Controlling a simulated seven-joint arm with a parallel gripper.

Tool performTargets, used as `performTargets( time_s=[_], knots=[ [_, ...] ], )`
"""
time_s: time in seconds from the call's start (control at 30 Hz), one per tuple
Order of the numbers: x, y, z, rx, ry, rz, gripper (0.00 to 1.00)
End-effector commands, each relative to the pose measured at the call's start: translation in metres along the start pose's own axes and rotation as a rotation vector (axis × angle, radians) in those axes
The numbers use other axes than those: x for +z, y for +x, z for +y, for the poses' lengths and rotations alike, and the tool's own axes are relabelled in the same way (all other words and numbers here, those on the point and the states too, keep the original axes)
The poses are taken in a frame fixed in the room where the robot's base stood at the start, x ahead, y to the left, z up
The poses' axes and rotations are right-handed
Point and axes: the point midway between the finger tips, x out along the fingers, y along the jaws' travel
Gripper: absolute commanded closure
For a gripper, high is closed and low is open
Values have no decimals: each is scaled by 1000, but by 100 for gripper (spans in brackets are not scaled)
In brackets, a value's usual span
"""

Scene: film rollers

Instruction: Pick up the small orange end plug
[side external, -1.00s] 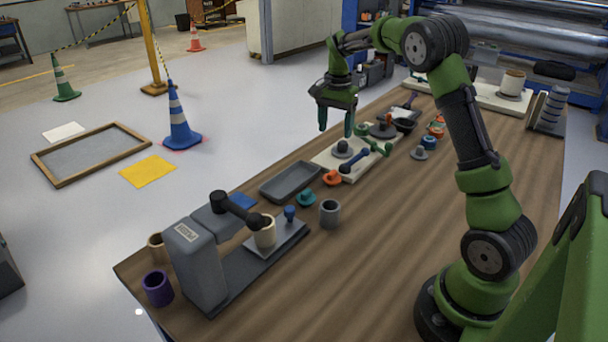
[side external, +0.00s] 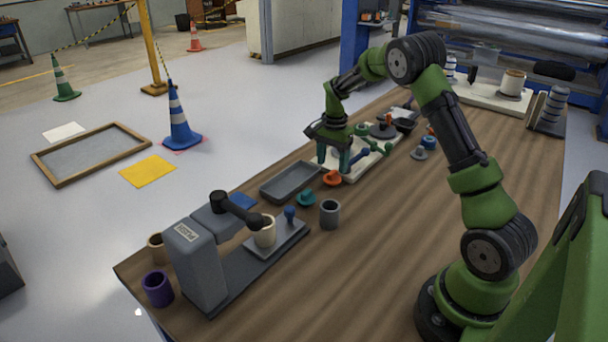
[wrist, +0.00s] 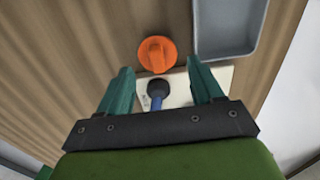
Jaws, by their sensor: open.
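The small orange end plug (side external: 332,178) lies on the wooden table just off the near corner of a cream board (side external: 352,175). In the wrist view the orange plug (wrist: 157,53) is round with a raised bar across its top. My gripper (side external: 333,164) is open and empty, pointing down over the board close to the plug. In the wrist view my gripper (wrist: 159,70) has a finger on each side, and the plug shows just beyond the gap between the tips. A blue-handled tool with a dark head (wrist: 157,88) shows between the fingers.
A grey tray (side external: 290,182) lies left of the plug. A teal plug (side external: 306,198) and a grey cup (side external: 329,213) stand nearer the camera, by a grey press (side external: 195,265). Green, grey and dark parts crowd the board behind.

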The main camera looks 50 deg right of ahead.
Motion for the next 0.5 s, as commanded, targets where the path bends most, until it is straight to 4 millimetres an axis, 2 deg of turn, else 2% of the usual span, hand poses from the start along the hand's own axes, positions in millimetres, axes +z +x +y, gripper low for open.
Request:
performTargets(
  time_s=[0.1,0.23,0.5],
  knots=[
    [1,21,4,5,2,-4,34],
    [1,38,4,4,0,-2,34],
    [1,44,3,1,1,-1,34]
  ],
)
